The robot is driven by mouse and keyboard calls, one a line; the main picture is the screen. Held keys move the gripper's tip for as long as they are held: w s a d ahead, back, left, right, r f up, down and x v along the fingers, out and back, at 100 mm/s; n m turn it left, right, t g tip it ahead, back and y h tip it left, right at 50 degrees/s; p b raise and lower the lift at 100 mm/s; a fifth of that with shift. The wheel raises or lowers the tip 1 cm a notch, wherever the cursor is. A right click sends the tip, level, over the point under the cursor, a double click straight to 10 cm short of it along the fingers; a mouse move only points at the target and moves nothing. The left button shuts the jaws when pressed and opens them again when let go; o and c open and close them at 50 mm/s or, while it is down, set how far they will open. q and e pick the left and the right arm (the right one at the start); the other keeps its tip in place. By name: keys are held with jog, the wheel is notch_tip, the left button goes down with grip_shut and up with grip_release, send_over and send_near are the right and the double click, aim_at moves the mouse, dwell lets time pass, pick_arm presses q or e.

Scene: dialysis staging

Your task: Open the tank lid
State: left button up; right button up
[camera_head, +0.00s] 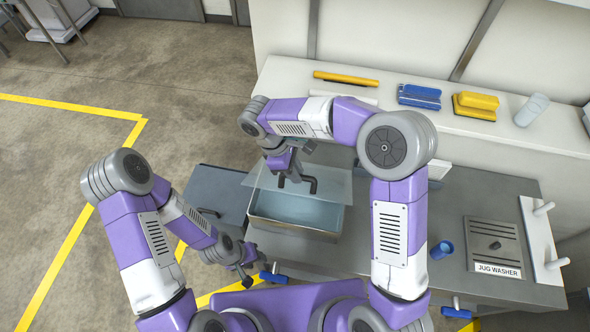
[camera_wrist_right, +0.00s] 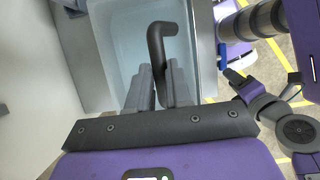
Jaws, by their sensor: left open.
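The tank (camera_head: 292,232) is an open-topped metal box on the grey counter, with pale blue liquid or interior showing at its front. Its lid (camera_head: 333,187) is a translucent panel with a dark bent handle (camera_head: 312,184); it lies over the back part of the tank, and whether it is tilted or slid back I cannot tell. My right gripper (camera_head: 285,181) is at the handle. In the right wrist view its fingers (camera_wrist_right: 160,88) close around one end of the handle (camera_wrist_right: 160,38). My left gripper (camera_head: 244,277) is open and empty, low in front of the tank.
A blue-handled valve (camera_head: 273,277) is beside my left gripper. A grey cabinet (camera_head: 216,186) stands left of the tank. A blue cup (camera_head: 442,250) and a jug washer plate (camera_head: 494,247) are to the right.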

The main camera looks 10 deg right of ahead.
grip_shut()
jog(key=shift+w+d+r+p, duration=0.15)
jog(key=shift+r+p, duration=0.1)
jog(key=shift+p, duration=0.15)
jog(key=w+d+r+g+p, duration=0.1)
jog(key=w+d+r+p, duration=0.1)
jog(key=w+p, duration=0.4)
jog(key=shift+w+r+p, duration=0.4)
jog(key=shift+r+p, duration=0.3)
jog(key=shift+p, duration=0.1)
